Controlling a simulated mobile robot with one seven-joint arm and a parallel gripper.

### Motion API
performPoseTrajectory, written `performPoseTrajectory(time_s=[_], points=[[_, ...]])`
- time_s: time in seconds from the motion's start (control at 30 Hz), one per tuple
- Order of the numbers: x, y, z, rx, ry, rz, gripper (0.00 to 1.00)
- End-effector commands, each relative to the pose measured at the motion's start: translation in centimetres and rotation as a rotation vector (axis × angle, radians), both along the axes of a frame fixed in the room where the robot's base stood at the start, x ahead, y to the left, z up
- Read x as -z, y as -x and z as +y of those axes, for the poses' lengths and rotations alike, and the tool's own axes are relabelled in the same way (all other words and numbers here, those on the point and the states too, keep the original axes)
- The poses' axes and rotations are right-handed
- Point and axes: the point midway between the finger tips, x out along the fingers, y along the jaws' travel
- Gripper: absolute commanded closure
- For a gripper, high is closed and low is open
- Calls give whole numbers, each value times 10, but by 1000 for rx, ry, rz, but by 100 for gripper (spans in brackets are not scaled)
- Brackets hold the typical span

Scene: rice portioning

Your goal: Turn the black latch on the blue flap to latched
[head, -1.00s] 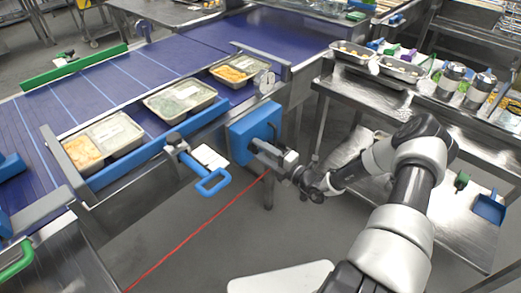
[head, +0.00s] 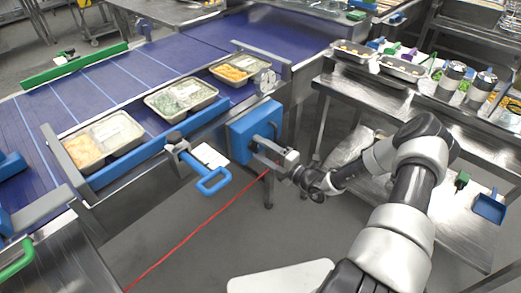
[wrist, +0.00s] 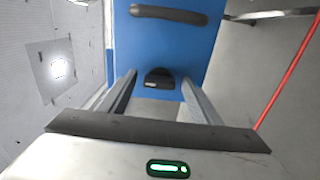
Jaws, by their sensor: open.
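The blue flap (head: 243,140) is an upright panel on the side of the conveyor frame. In the wrist view the blue flap (wrist: 150,45) fills the upper middle. A long black bar (wrist: 168,14) runs across it near the top. A smaller rounded black piece, apparently the latch (wrist: 160,78), sits lower down, between my finger tips in the picture. I cannot tell its latched state. My gripper (head: 257,152) is at the front of the flap, fingers pointing at it. In the wrist view my gripper (wrist: 160,88) is open, with nothing clearly gripped.
Food trays (head: 180,97) stand on the purple conveyor (head: 120,68) behind. A steel table (head: 370,92) stands to the right. A red line (head: 190,236) runs along the floor, which is open in front.

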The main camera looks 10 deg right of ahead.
Motion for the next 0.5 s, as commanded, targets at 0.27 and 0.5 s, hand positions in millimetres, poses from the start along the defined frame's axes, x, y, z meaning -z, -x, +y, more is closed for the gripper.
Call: performPoseTrajectory(time_s=[0.27, 0.5], points=[[-1, 37, -29, 4, 0, 2, 42], [0, 86, -64, 4, 1, 3, 42]])
